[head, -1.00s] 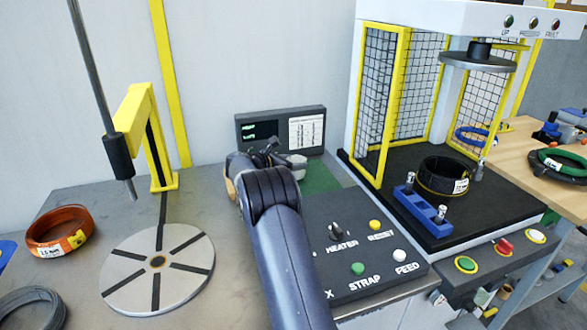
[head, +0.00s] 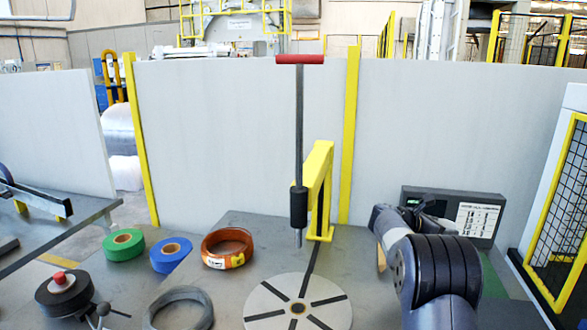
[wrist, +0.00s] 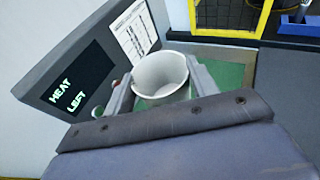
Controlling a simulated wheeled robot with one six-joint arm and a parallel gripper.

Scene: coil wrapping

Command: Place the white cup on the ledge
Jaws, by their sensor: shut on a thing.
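The white cup (wrist: 160,84) stands between the two fingers of my gripper (wrist: 162,73) in the wrist view, with its open rim facing up. My gripper is shut on it, and the gripper body hides the cup's lower part. A green surface (wrist: 222,72) shows behind and beside the cup. In the head view my arm hides most of the gripper, and the cup cannot be made out clearly. I cannot tell for sure which surface is the ledge.
A dark box with a display (head: 455,213) stands close behind my gripper. To the left are a round slotted plate (head: 268,302), a hanging rod (head: 299,150), a yellow post (head: 320,190) and an orange coil (head: 227,247). A yellow-framed mesh guard (head: 565,230) is at the right.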

